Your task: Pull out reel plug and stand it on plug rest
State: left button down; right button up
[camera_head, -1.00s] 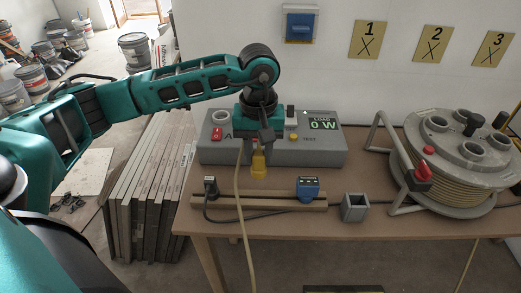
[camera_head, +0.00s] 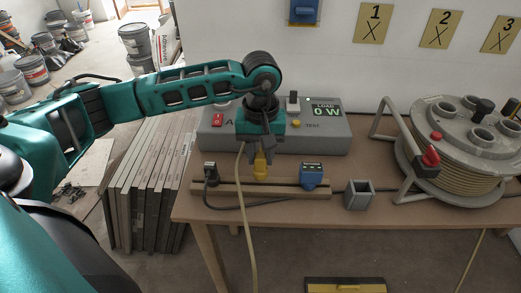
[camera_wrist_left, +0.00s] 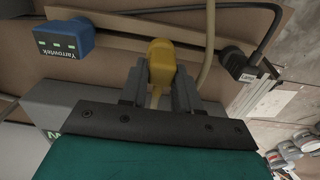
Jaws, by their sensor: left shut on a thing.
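My left gripper (camera_head: 260,150) is shut on a yellow plug (camera_head: 260,167), which also shows between the fingers in the left wrist view (camera_wrist_left: 161,62). The plug hangs upright just above or at the wooden rail (camera_head: 235,189); I cannot tell whether it touches. A pale cable (camera_head: 246,220) runs beside it and down over the table's front edge. On the rail, a black plug (camera_head: 211,172) stands at the left and a blue plug labelled Yarrowtek (camera_head: 311,176) at the right. My right gripper is not in view.
The grey socket box (camera_head: 335,138) with a 0 W display stands behind the rail. A grey open holder (camera_head: 358,195) is right of the rail. The cable reel (camera_head: 465,150) fills the table's right side. Boards (camera_head: 150,185) lean at the left.

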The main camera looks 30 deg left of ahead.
pick_arm(q)
jog(key=shift+f+b, duration=0.25)
jog(key=shift+b, duration=0.2)
jog(key=shift+b, duration=0.45)
dwell(1.4)
jog(key=shift+f+b, duration=1.15)
jog(key=shift+f, duration=0.1)
dwell(0.4)
jog(key=c, duration=0.7)
grip_release()
jog(key=shift+c, duration=0.2)
jog(key=shift+r, duration=0.15)
jog(key=shift+r+p, duration=1.9)
jog(key=shift+r, duration=1)
